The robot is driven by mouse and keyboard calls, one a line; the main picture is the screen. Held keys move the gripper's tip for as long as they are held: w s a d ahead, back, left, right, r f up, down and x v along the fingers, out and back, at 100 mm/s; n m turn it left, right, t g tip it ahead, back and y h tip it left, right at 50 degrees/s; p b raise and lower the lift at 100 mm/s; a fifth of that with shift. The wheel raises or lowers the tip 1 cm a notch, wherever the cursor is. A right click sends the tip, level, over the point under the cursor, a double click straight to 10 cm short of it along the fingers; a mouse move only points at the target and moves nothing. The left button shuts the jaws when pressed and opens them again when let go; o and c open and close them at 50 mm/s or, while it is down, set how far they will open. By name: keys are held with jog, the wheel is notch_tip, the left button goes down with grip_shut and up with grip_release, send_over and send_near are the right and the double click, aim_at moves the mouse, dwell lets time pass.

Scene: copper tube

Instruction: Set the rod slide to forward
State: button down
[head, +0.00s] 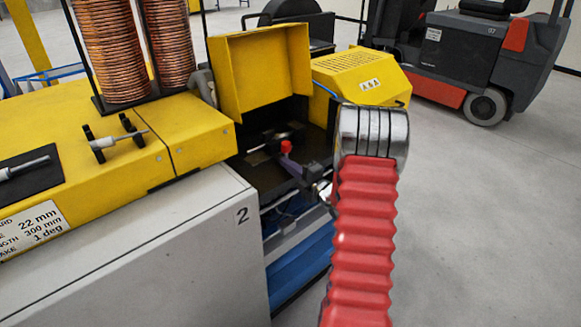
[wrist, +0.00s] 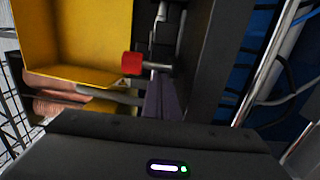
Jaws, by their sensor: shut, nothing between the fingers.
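A red knob (head: 286,147) on a short metal rod shows inside the open yellow-hooded machine; it looks like the handle of the rod slide. It also shows in the wrist view (wrist: 132,63), with its rod reaching right. My gripper (head: 290,164) has narrow purple fingers, shut and empty, just below the knob in the head view. In the wrist view the fingers (wrist: 159,90) point up towards the rod. I cannot tell whether they touch it. The slide's track is mostly dark, and its set position cannot be read.
The raised yellow cover (head: 262,70) stands behind the knob. The grey cabinet (head: 150,255) is at left, with copper coils (head: 105,50) behind it. A forklift (head: 465,55) stands at the back right. Open floor lies at right.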

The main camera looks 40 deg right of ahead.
aim_at(282, 179)
jog(key=shift+d+r, duration=0.1)
jog(key=shift+d, duration=0.3)
jog(key=a, duration=0.4)
jog(key=shift+s, duration=0.35)
jog(key=shift+s+a, duration=0.3)
jog(key=s, duration=0.9)
jog(key=shift+s, duration=0.25)
jog(key=shift+a, duration=0.1)
